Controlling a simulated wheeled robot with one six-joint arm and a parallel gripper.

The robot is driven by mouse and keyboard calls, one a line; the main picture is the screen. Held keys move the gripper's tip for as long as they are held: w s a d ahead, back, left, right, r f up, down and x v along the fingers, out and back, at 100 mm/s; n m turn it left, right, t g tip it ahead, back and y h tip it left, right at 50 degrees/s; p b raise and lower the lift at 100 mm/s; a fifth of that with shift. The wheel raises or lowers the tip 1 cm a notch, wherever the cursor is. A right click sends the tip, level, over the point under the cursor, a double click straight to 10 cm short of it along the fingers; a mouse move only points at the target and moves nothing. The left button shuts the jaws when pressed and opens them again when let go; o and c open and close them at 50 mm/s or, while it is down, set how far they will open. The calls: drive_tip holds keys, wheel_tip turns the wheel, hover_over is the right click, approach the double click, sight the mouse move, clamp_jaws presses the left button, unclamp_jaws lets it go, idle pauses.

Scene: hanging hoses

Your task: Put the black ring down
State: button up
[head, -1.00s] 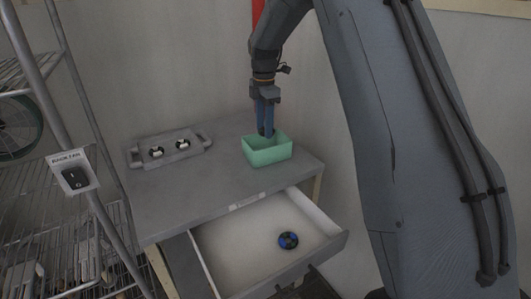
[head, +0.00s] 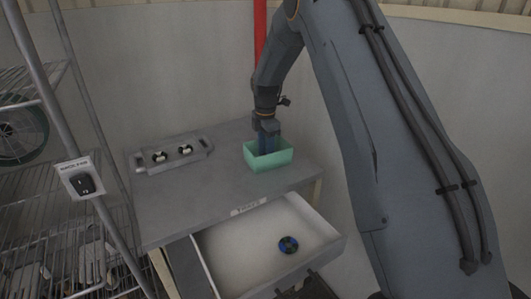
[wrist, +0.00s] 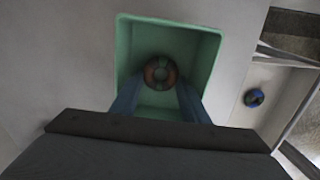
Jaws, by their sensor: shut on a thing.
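In the wrist view a dark ring (wrist: 160,72) with brownish patches shows between the tips of my gripper's blue fingers (wrist: 158,90). It is over or inside the green box (wrist: 208,62); whether it touches the floor of the box is unclear. In the head view my gripper (head: 267,150) points down with its fingers inside the green box (head: 270,167) on the grey table. The fingers are shut on the ring, and the box wall hides the ring in that view.
A grey tray (head: 150,168) with two black-and-white pieces stands at the left on the table (head: 200,200). The drawer (head: 240,245) below is open, with a blue-and-black round piece (head: 288,245) in it. A red pipe (head: 260,30) runs down the wall behind. Wire shelves stand left.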

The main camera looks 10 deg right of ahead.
drive_tip(key=o, duration=0.7)
drive_tip(key=shift+f, duration=0.1)
drive_tip(key=shift+o, duration=0.2)
wheel_tip(320, 180, up, 12)
drive_tip(key=b, duration=0.3)
drive_tip(key=s+f+m, duration=0.3)
drive_tip(key=s+m, duration=0.4)
drive_tip(key=s, duration=0.4)
drive_tip(key=s+f+m, duration=0.3)
drive_tip(key=s+m, duration=0.3)
drive_tip(key=s, duration=0.6)
drive_tip(key=s+f+m, duration=0.3)
drive_tip(key=s+m, duration=0.4)
drive_tip(key=s, duration=0.5)
drive_tip(key=shift+s+d+f+m+t, duration=0.2)
drive_tip(key=shift+s+d+m+t, duration=0.1)
drive_tip(key=shift+d, duration=0.1)
